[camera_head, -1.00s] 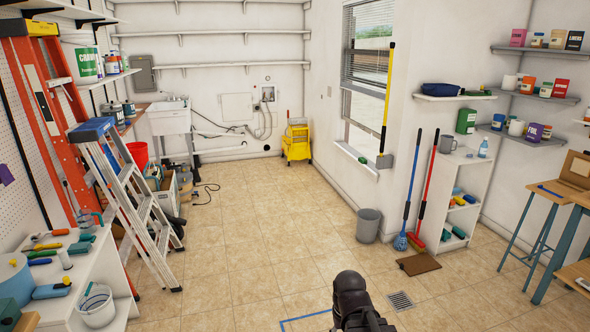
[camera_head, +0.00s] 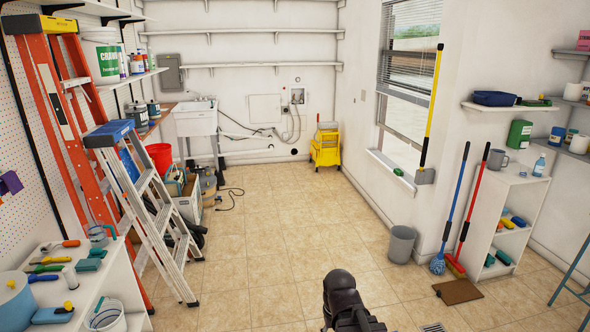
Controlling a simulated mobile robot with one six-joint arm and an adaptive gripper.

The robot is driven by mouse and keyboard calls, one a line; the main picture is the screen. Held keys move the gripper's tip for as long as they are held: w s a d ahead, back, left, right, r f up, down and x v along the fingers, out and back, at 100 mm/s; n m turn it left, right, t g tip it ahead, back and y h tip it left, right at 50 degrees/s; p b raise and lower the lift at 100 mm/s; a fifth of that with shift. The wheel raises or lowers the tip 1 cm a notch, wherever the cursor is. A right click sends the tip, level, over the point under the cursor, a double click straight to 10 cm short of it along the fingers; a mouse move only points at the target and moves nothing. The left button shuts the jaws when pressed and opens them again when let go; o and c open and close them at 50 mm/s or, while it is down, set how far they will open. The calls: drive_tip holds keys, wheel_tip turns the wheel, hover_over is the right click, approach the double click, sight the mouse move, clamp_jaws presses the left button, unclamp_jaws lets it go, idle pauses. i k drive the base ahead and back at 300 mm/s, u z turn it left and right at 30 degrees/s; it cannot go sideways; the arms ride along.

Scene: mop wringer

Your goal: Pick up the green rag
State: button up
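I cannot pick out the green rag for sure. A small flat green thing (camera_head: 535,102) lies on the wall shelf at the right, beside a dark blue item. A small green thing (camera_head: 398,172) lies on the window sill. Both are too small to tell whether they are cloth. A black part of my own arm (camera_head: 345,300) rises at the bottom edge, far from both. My gripper's fingers do not show. The yellow mop wringer bucket (camera_head: 326,147) stands on the floor by the back wall.
A stepladder (camera_head: 150,205) and a cluttered white bench (camera_head: 95,275) stand at the left. A grey bin (camera_head: 401,244), a blue mop (camera_head: 438,264), a red broom (camera_head: 470,215) and a brown mat (camera_head: 457,291) are at the right. The tiled floor (camera_head: 275,230) between is clear.

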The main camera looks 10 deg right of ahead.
sight(397, 171)
drive_tip(key=u, duration=0.2)
drive_tip(key=i, duration=1.5)
drive_tip(key=u, duration=0.2)
drive_tip(key=i, duration=4.55)
drive_tip(key=z, duration=0.2)
